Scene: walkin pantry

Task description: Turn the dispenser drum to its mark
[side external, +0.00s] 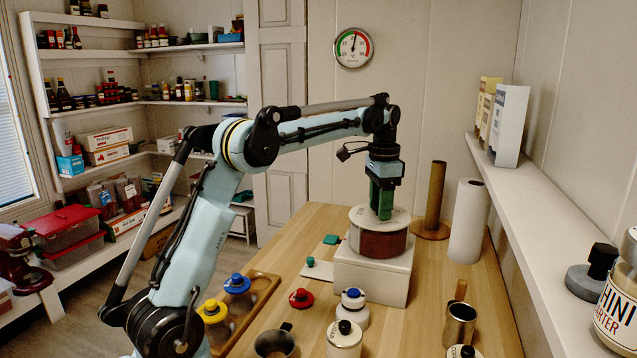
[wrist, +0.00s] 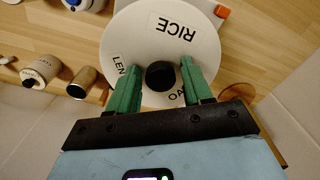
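The dispenser drum (side external: 383,244) has a brown-red side and a pale top, and sits on a white box-shaped base (side external: 371,275) on the wooden table. In the wrist view its white top (wrist: 150,35) carries the labels RICE, LEN… and OA…, the last two partly hidden by my fingers. A black round knob (wrist: 160,75) stands at its centre. My gripper (side external: 384,214) points down over the drum top. In the wrist view its green fingers (wrist: 160,65) stand on either side of the knob, with a visible gap on each side. An orange patch (wrist: 222,11) shows beside the drum's rim; I cannot tell whether it is the mark.
A brown tube (side external: 435,197) and a paper roll (side external: 467,222) stand right of the drum. In front are a white jar with a blue lid (side external: 352,307), a red-knobbed lid (side external: 301,298) and a metal cup (side external: 459,325). A wooden tray (side external: 262,288) lies left. A wall shelf (side external: 530,190) runs along the right.

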